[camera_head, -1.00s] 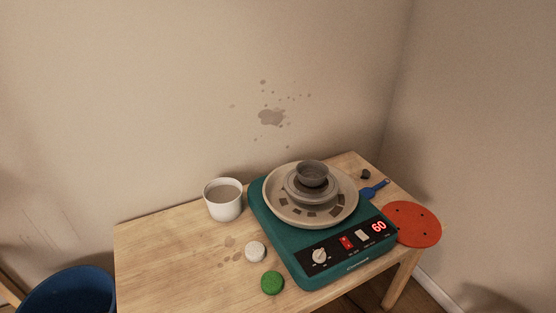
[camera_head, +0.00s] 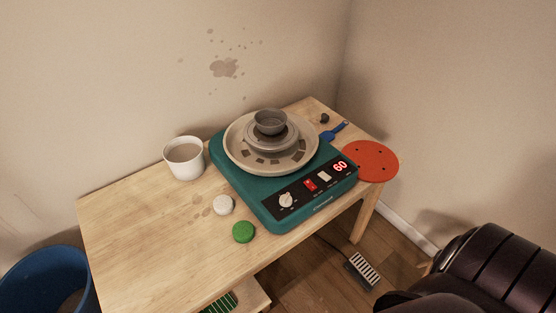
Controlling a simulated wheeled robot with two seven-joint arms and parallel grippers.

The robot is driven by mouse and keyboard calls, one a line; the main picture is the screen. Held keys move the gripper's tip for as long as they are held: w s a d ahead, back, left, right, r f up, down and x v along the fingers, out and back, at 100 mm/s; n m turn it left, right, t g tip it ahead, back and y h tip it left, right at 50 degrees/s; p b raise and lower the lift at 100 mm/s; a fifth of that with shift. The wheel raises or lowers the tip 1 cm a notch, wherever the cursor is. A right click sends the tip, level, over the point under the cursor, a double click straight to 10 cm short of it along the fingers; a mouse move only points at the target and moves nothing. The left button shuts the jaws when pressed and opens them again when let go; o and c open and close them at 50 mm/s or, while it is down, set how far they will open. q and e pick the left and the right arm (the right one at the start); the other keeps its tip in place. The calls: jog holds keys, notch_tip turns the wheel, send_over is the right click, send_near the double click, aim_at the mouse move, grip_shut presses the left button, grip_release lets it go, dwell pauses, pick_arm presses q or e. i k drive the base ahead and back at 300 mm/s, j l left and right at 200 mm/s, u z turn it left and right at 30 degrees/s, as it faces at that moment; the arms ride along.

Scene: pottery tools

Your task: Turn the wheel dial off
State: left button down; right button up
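The pottery wheel (camera_head: 240,187) is a teal box on the wooden table, with a beige splash pan (camera_head: 236,158) on top. A small grey clay bowl (camera_head: 270,122) sits at the middle of the pan. The white dial (camera_head: 286,200) is at the left end of the black front panel, its pointer direction too small to read surely. To its right are a red switch (camera_head: 310,184), a pale switch (camera_head: 324,176) and a red display (camera_head: 340,166) reading 60. Neither gripper is in view.
An orange disc (camera_head: 372,162) juts at the table's right. A blue bucket (camera_head: 45,284) and a foot pedal (camera_head: 363,271) are on the floor.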

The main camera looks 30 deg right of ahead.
aim_at(285, 200)
jog(key=z, duration=1.1)
